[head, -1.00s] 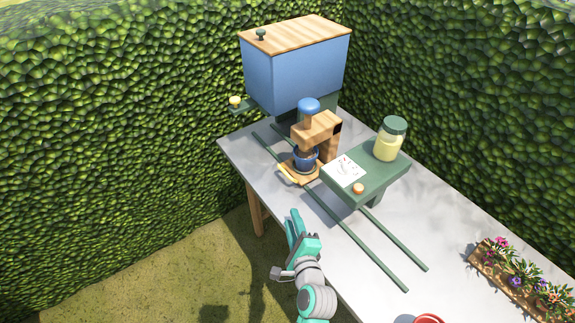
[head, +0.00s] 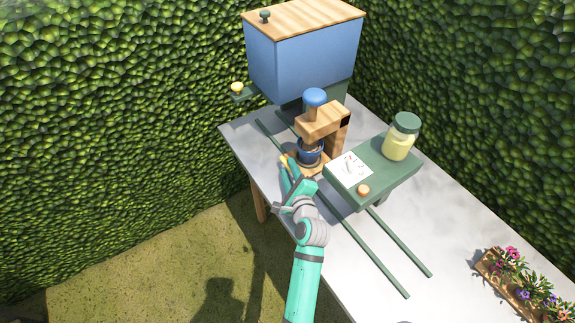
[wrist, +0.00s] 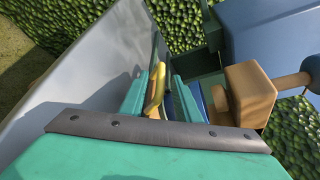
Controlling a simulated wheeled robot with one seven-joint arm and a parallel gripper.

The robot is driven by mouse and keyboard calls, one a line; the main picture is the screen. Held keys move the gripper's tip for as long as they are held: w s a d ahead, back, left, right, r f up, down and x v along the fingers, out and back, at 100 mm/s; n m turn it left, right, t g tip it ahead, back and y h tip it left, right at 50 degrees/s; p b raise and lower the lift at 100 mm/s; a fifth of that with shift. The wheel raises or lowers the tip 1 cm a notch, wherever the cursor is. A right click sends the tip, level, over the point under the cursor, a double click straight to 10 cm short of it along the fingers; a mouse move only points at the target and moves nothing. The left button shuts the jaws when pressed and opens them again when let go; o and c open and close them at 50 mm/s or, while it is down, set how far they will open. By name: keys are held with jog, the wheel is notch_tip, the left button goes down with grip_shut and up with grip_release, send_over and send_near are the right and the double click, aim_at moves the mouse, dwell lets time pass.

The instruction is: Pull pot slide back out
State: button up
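The pot slide (head: 319,167) is a wooden plate on green rails, with a dark blue pot (head: 309,154) on it under a wooden press. Its yellow handle (head: 284,160) points toward the table's left edge and is partly covered by my gripper (head: 289,175). In the wrist view the yellow handle (wrist: 155,88) lies between the two teal fingers of my gripper (wrist: 158,97). The fingers stand apart, with a gap visible beside the handle, so my gripper looks open around it. Any contact is hard to tell.
The blue-capped wooden press (head: 322,122) stands over the pot, below a large blue bin (head: 300,60). A green shelf (head: 385,178) holds a jar (head: 401,138), a card and an orange knob. Rails (head: 375,250) run clear toward the front. A flower planter (head: 520,290) is at right.

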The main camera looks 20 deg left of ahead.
jog(key=shift+x, duration=1.4)
jog(key=shift+c, duration=0.2)
grip_shut()
jog(key=shift+s, duration=0.15)
